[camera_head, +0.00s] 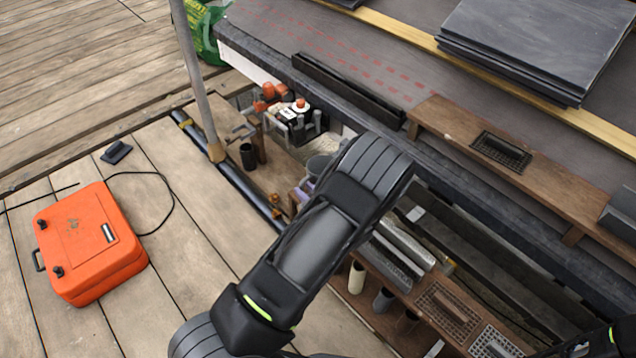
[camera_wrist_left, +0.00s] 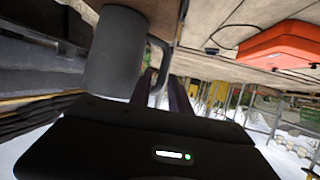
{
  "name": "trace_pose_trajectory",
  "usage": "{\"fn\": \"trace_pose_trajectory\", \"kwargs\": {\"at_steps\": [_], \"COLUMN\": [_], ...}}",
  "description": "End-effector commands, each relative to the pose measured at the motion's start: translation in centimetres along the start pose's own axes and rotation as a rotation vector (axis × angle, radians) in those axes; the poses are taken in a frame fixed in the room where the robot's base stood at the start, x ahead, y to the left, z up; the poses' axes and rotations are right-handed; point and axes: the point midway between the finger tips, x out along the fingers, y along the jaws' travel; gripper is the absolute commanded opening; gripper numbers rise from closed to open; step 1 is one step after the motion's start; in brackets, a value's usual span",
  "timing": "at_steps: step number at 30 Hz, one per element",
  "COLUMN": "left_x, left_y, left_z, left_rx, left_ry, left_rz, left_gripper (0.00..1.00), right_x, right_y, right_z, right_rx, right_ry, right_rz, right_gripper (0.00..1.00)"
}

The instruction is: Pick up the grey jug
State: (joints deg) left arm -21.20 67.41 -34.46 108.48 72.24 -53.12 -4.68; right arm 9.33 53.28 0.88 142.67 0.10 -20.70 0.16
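The grey jug (camera_wrist_left: 116,52) fills the upper left of the left wrist view, with its loop handle (camera_wrist_left: 164,62) on the right side. In the head view it shows as a grey round shape (camera_head: 318,165), partly behind my left arm. My left gripper (camera_wrist_left: 161,88) has its two dark purplish fingers apart at the handle, one on each side of it. I cannot tell whether they touch it. In the head view only a bit of the purplish fingers (camera_head: 305,188) shows beside the arm. My right gripper is out of view; only a piece of that arm shows at bottom right.
An orange case (camera_head: 88,243) lies on the planks at left. A grey pole (camera_head: 198,85) rises near the work shelf. A battery-like box (camera_head: 298,121) stands behind the jug. The roof edge (camera_head: 300,85) and a tool-filled rack (camera_head: 400,290) flank my left arm.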

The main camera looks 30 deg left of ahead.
Motion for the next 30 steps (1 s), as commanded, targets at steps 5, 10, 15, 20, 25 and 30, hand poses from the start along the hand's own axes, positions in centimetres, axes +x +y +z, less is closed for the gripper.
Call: {"fn": "trace_pose_trajectory", "kwargs": {"at_steps": [5,10,15,20,25,30], "left_x": [0.5,0.6,2.0,4.4,5.7,5.7], "left_y": [0.0,0.0,-0.1,-0.2,-0.2,-0.2], "left_z": [0.0,0.0,0.2,0.3,0.1,0.0], "left_rx": [0.001,0.001,0.000,0.001,0.002,0.002], "left_ry": [0.000,0.000,0.000,0.000,-0.001,-0.001], "left_rz": [0.000,0.000,-0.001,-0.001,0.000,0.001], "left_gripper": [0.23,0.23,0.23,0.23,0.23,0.23], "right_x": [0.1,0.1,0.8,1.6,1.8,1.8], "right_y": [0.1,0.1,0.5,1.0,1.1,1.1], "right_z": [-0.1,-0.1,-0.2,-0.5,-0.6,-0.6], "right_rx": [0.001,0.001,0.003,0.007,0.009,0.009], "right_ry": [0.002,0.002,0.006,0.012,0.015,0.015], "right_rz": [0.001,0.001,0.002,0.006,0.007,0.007], "right_gripper": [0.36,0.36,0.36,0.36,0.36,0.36]}}
